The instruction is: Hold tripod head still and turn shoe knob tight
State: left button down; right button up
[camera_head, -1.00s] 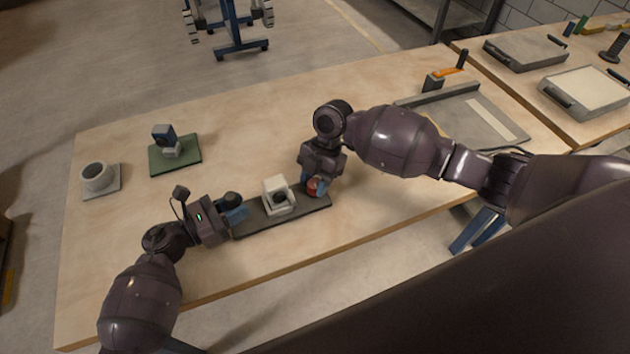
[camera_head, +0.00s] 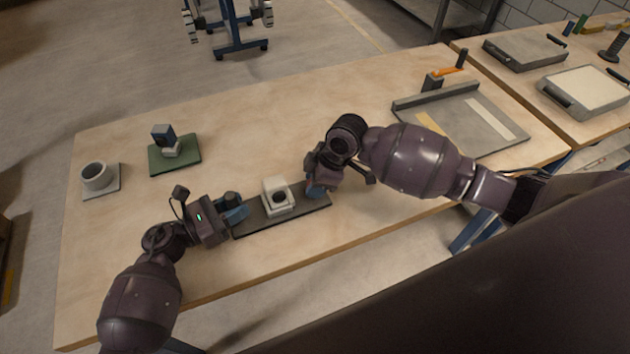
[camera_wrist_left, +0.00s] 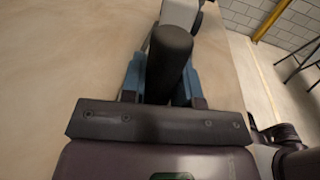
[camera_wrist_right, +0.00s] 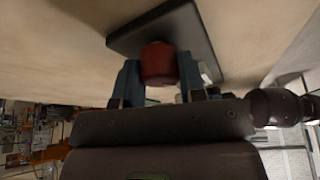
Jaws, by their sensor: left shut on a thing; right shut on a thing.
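The tripod head stands on a dark base plate (camera_head: 285,217); its pale block (camera_head: 278,195) has a dark round opening. The left wrist view shows this post (camera_wrist_left: 170,58) between the blue fingers. My right gripper (camera_head: 318,188) is at the plate's right end. In the right wrist view its blue fingers are shut on a red knob (camera_wrist_right: 158,64) beside the dark plate. The head view hides the knob behind the gripper.
A green plate (camera_head: 176,158) with a small block and a pale ring on a grey plate (camera_head: 98,178) are at the left. A grey tray (camera_head: 470,122) is at the right. The table between is clear. The table's front edge runs close to the base plate.

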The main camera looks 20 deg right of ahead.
jog(key=m, duration=0.2)
jog(key=m+t, duration=0.1)
jog(key=m, duration=0.1)
jog(key=shift+m+t+h, duration=0.3)
jog(key=shift+h, duration=0.1)
jog(key=m+h, duration=0.1)
jog(key=m, duration=0.2)
jog(key=shift+a+m+t, duration=0.1)
jog(key=shift+m+t, duration=0.3)
jog(key=m+h, duration=0.2)
jog(key=m, duration=0.3)
jog(key=shift+m+h, duration=0.9)
jog(key=shift+m, duration=1.1)
jog(key=o, duration=0.9)
jog(key=v, duration=1.2)
jog(key=shift+s, duration=0.2)
